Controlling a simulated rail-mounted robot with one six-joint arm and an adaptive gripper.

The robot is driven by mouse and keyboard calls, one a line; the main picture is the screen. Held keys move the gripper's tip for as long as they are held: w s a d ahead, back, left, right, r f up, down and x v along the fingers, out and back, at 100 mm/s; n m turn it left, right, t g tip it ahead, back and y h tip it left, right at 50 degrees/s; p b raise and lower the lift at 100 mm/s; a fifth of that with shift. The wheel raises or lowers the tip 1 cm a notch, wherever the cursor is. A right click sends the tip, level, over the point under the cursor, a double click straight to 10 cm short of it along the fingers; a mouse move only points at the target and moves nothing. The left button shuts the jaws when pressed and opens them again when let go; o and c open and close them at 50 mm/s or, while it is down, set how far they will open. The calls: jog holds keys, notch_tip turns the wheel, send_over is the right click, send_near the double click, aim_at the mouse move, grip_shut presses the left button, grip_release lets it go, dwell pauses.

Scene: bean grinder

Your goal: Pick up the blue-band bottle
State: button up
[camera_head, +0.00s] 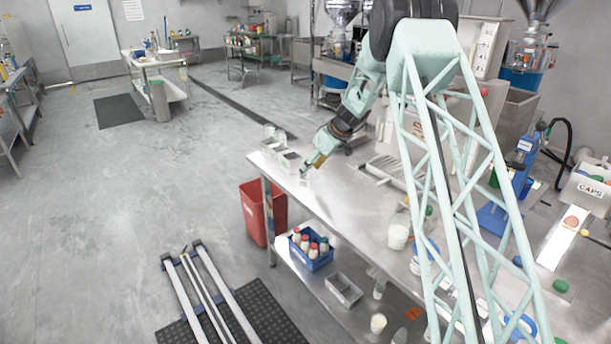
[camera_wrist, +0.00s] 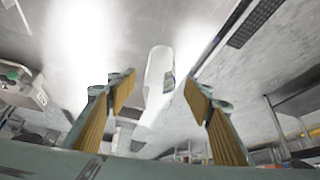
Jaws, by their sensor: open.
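My gripper (camera_head: 318,160) is at the far left end of the steel table (camera_head: 335,212). In the wrist view my gripper (camera_wrist: 160,95) shows two yellow-padded fingers spread apart with a gap between them. A pale, whitish bottle-like object (camera_wrist: 158,72) shows between and beyond the fingertips, apart from both; a small darker patch is on its right side. In the head view a small white object (camera_head: 305,180) stands just below the gripper. I cannot make out a blue band on either, nor tell for sure that they are the same thing.
Small containers (camera_head: 290,161) stand beside the gripper at the table's end. A white cup (camera_head: 398,236) stands further along the table. A red bin (camera_head: 254,213) stands at the table's end.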

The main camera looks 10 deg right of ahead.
jog(key=shift+f, duration=0.1)
jog(key=shift+b+x, duration=0.35)
jog(key=shift+x, duration=2.2)
jog(key=shift+c, duration=0.4)
jog(key=c, duration=0.7)
